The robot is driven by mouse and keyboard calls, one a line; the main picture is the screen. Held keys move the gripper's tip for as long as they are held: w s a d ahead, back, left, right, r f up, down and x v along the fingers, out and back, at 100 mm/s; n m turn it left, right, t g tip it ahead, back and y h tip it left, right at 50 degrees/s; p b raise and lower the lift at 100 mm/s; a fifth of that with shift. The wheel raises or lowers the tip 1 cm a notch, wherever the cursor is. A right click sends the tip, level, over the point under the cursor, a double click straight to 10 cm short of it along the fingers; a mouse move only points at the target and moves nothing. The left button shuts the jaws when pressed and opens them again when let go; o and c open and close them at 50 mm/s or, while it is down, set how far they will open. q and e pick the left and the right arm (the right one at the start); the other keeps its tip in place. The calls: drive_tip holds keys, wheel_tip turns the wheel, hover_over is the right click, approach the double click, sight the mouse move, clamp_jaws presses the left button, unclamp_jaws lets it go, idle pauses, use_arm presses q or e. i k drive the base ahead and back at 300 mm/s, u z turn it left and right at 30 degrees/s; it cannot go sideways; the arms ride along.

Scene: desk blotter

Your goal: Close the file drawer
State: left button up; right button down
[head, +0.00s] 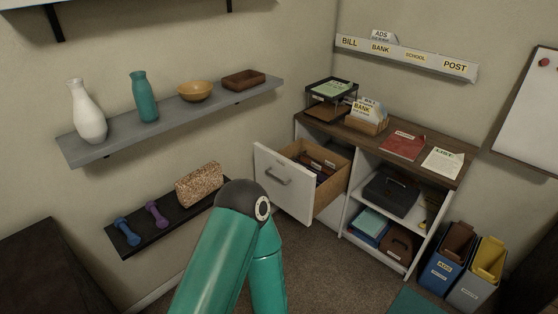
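The file drawer (281,184) stands pulled out from the left side of the cabinet (352,190). It has a white front with a grey bar handle (277,176). Its wooden box is open at the top and holds dark folders or files (318,166). One of my green arms rises from the bottom of the head view and bends at a dark joint, left of and in front of the drawer. The arm overlaps nothing of the handle in this view. Neither of my grippers shows.
Right of the drawer, open shelves hold a black box (391,194) and a brown bag (400,243). Blue (442,272) and grey (472,291) bins stand on the floor at right. A low dark shelf (171,225) with dumbbells and a patterned box is left. Carpet below the drawer looks clear.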

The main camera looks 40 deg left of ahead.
sight(288, 185)
drive_tip(key=u, duration=0.05)
drive_tip(key=i, duration=0.95)
drive_tip(key=u, duration=1)
drive_tip(key=i, duration=1.2)
drive_tip(key=u, duration=1.25)
drive_tip(key=i, duration=0.5)
drive_tip(key=u, duration=0.25)
drive_tip(key=k, duration=0.9)
drive_tip(key=u, duration=0.15)
drive_tip(key=i, duration=0.85)
drive_tip(key=z, duration=0.45)
drive_tip(key=k, duration=0.15)
drive_tip(key=u, duration=0.3)
